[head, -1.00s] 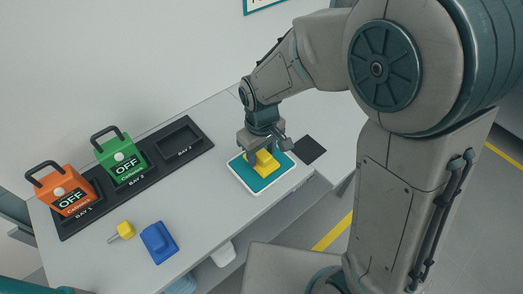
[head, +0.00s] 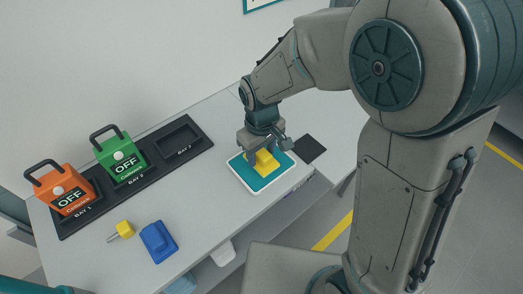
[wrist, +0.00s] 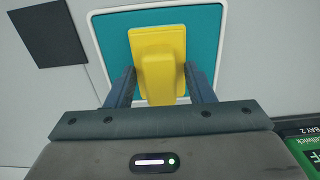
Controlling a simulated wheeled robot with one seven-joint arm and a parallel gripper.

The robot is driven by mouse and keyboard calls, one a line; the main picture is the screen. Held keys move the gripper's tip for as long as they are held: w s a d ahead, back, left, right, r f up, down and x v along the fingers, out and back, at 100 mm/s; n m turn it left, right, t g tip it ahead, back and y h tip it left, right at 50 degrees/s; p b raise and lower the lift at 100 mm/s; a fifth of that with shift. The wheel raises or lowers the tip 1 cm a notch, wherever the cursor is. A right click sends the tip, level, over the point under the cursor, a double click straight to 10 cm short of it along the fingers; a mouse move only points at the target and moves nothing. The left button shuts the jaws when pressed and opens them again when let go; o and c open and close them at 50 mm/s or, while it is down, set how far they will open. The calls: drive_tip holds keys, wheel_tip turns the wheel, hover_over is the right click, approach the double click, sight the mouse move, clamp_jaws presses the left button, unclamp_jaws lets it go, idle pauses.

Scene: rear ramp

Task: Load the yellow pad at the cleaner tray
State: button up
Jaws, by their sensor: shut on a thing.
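The yellow pad (head: 264,163) lies on the teal surface of the white-rimmed tray (head: 257,192). In the wrist view the yellow pad (wrist: 158,45) shows a raised grip block along its middle, and the tray's teal floor (wrist: 205,40) surrounds it. My gripper (head: 262,152) points down over the tray. In the wrist view its two fingers (wrist: 158,88) stand on either side of the pad's grip and are shut on it. The pad's underside is hidden, so I cannot tell whether it touches the tray floor.
A dark square mat (head: 309,149) lies beside the tray. A black rack (head: 160,165) holds an orange box (head: 62,189) and a green box (head: 121,160), both marked OFF; its third bay is empty. A blue block (head: 158,241) and a small yellow-headed tool (head: 124,229) lie at the front left.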

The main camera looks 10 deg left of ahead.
sight(262, 152)
idle(0.4)
drive_tip(key=shift+r+p, duration=2.6)
drive_tip(key=shift+r, duration=0.9)
drive_tip(key=shift+d+f, duration=0.1)
